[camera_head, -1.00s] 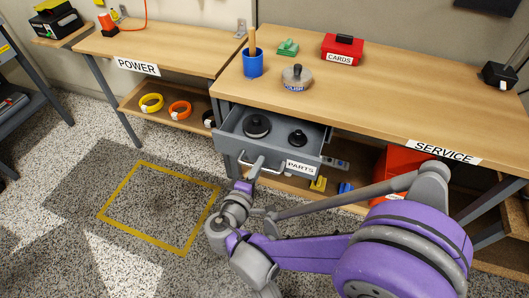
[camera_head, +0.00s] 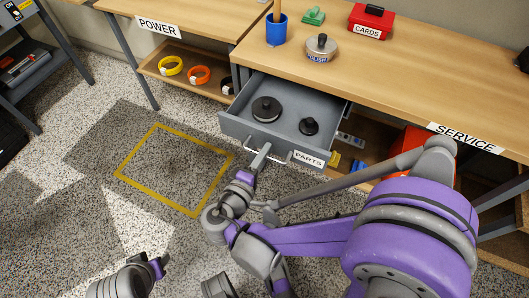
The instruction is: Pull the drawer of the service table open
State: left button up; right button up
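The service table (camera_head: 400,85) has its grey drawer (camera_head: 283,95) pulled out, with the inside showing. The drawer front carries a PARTS label (camera_head: 308,159) and a light metal bar handle (camera_head: 282,157). Two black round parts with knobs, a larger one (camera_head: 266,109) and a smaller one (camera_head: 309,126), lie in the drawer. My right gripper (camera_head: 262,157) is at the left part of the handle, its fingers closed around the bar; the fingertips are small in view.
On the tabletop stand a blue cup (camera_head: 277,30), a POLISH tin (camera_head: 321,48), a green item (camera_head: 314,15) and a red CARDS box (camera_head: 371,20). The POWER table (camera_head: 190,18) is at the left. The floor inside the yellow outline (camera_head: 135,156) is clear.

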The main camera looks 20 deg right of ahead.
jog(key=shift+o, duration=1.1)
jog(key=shift+a, duration=0.1)
jog(key=p+v, duration=0.1)
jog(key=v, duration=0.9)
jog(key=shift+s+a, duration=0.25)
